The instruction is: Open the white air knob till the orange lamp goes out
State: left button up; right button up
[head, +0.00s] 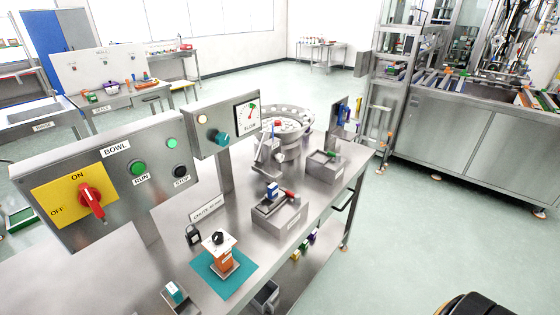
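A small grey panel (229,118) stands on a post behind the BOWL panel. It carries a pale, warm-toned lamp (201,119) that looks lit. A teal knob (221,138) sits below and right of the lamp, and I see no clearly white knob on this panel. A FLOW gauge (247,113) on the right has a red needle and a green zone. On the bench, an orange block (222,261) with a white top and black knob (217,239) stands on a teal mat (236,281). Neither of my grippers is in view.
The BOWL panel (120,195) at left front has a red switch (91,201), a green RUN button (138,168) and a black STOP button (180,171). A bowl feeder (287,122) and grey boxes stand on the bench. Open floor (430,230) lies to the right.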

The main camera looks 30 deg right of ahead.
aim_at(279, 158)
jog(key=l, duration=1.65)
